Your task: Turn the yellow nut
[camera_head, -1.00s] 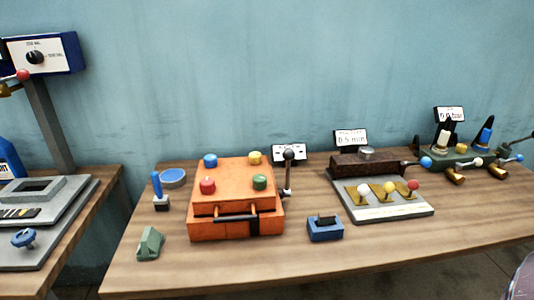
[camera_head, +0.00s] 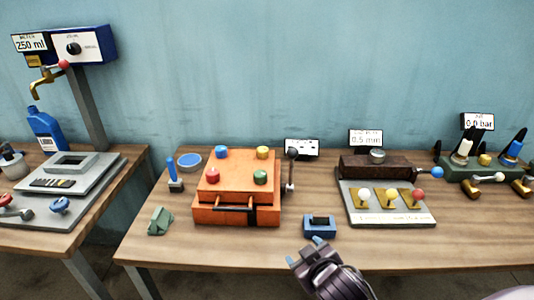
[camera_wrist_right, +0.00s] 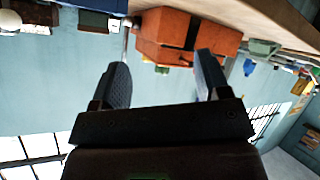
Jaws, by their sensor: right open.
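The orange box (camera_head: 238,207) stands on the middle table with four coloured round caps on its top. The yellow one, which looks like the yellow nut (camera_head: 263,153), is at the back right, beside the blue cap (camera_head: 222,152) and behind the green cap (camera_head: 260,177). The red cap (camera_head: 212,175) is at the front left. My right gripper (camera_head: 305,251) is open and empty near the table's front edge, right of and nearer than the box. In the right wrist view the orange box (camera_wrist_right: 175,35) shows beyond the open fingers, inverted. My left gripper is not in view.
A blue block (camera_head: 320,226) lies just beyond my right gripper. A grey plate (camera_head: 388,210) with coloured levers stands to the right. A black-knobbed lever (camera_head: 291,170) rises beside the box's right side. A green block (camera_head: 160,221) sits at left.

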